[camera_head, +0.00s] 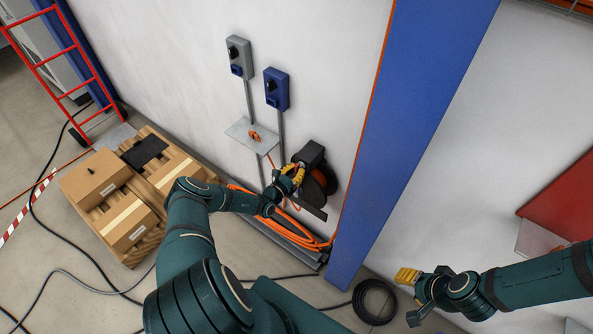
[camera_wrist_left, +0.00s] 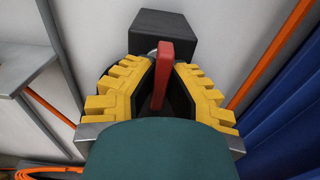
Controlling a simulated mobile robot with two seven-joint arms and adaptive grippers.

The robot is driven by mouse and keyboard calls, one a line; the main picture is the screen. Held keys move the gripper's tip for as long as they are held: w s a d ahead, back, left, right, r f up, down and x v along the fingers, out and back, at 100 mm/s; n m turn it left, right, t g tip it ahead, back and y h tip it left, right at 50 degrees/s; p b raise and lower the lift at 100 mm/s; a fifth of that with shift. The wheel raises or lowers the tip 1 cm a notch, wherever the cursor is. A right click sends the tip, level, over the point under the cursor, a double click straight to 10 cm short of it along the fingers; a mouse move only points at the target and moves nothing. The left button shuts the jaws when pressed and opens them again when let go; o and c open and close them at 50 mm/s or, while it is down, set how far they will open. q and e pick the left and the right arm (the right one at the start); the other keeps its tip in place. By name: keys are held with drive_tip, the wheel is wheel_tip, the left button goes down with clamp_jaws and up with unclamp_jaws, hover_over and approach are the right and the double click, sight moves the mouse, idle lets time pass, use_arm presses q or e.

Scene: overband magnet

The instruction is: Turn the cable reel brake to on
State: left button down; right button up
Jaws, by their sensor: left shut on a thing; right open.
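The cable reel (camera_head: 324,180) is mounted low on the wall, with a dark box (camera_head: 312,153) at its top; the box also shows in the left wrist view (camera_wrist_left: 178,30). A red lever (camera_wrist_left: 163,70), seen as the brake handle, stands roughly upright in front of the box in the left wrist view. My left gripper (camera_head: 292,178) is at the reel, its yellow-padded fingers shut on the red lever. The lever's lower end is hidden by my gripper's body. My right gripper (camera_head: 413,297) is open and empty at the lower right, far from the reel.
A blue column (camera_head: 410,120) stands close on the right. Cartons on a pallet (camera_head: 150,256) are at left.

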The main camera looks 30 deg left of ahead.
use_arm(q)
drive_tip(key=c, duration=1)
unclamp_jaws()
drive_tip(key=shift+w, duration=0.1)
drive_tip(key=s, duration=0.8)
drive_tip(key=s+a, duration=0.1)
drive_tip(key=s, duration=0.3)
